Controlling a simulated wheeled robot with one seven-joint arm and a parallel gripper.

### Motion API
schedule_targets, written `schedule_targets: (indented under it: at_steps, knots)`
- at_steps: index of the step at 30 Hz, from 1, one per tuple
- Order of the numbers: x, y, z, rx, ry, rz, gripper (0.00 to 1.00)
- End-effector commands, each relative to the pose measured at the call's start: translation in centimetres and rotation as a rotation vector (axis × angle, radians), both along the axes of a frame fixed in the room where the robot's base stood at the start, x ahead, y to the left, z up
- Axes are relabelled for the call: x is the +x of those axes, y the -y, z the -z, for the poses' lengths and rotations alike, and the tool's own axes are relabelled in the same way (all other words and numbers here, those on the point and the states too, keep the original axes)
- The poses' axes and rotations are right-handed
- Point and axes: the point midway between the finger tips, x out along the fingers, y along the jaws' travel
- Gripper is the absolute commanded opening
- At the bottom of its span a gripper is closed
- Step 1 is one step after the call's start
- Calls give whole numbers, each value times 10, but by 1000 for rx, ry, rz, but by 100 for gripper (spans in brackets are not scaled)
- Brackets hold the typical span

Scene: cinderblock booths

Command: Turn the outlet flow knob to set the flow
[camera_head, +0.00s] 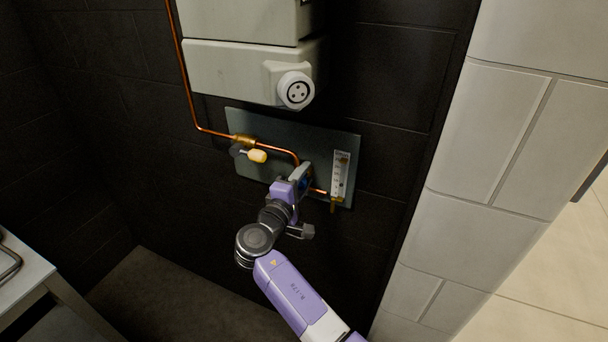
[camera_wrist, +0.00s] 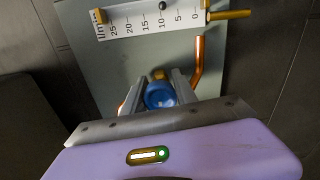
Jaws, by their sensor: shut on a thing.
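The blue outlet flow knob (camera_wrist: 160,95) sits between the two fingers of my gripper (camera_wrist: 158,92) in the wrist view. My gripper is shut on the knob. In the head view my gripper (camera_head: 304,181) reaches the grey-green panel (camera_head: 275,133) and mostly covers the knob. A white flow scale (camera_wrist: 145,19) marked l/min, with numbers from 0 to 25, shows above the knob in the wrist view. A small dark float sits near the 10 mark. The same flow meter (camera_head: 340,174) stands upright to the right of my gripper in the head view.
A grey box with a round socket (camera_head: 296,91) hangs above the panel. A pale block wall (camera_head: 480,150) stands at right; a table corner (camera_head: 22,275) is lower left.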

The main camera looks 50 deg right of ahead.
Motion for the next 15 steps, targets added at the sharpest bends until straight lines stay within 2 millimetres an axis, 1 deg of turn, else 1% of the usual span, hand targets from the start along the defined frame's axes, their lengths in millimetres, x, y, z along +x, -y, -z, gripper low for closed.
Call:
schedule_targets:
  at_steps: [13, 14, 15]
  knots:
    - [1, -1, 1, -4, -11, -3, 0]
    - [1, -1, 1, -4, -11, -3, 36]
    - [1, -1, 1, -4, -11, -3, 44]
